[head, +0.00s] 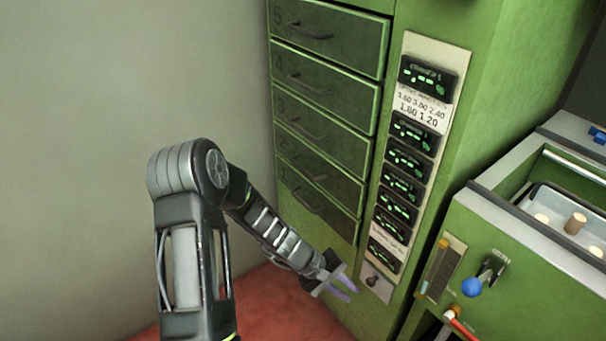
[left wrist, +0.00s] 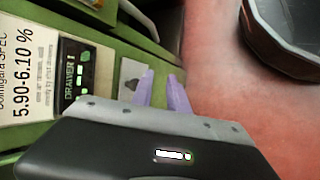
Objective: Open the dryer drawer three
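Drawer three (head: 345,142) is the middle front in the green dryer cabinet's stack. It is closed flush, with a dark bar handle (head: 300,122) across it and a faint 3 at its left. My left gripper (head: 350,288) is below and to the right of the drawers, low before the cabinet by the bottom of the display panel. Its two purple fingers are apart with nothing between them. In the left wrist view the fingers (left wrist: 160,75) point past a small grey plate, beside a display reading DRAWER 1 (left wrist: 73,75). My right gripper is not in view.
Drawers five (head: 335,35), four (head: 330,85), two (head: 320,180) and one (head: 318,212) are also closed. A green machine (head: 505,240) with a blue-knobbed lever (head: 472,287) stands at right. A pale wall (head: 130,80) is at left, with red floor (head: 265,300) below.

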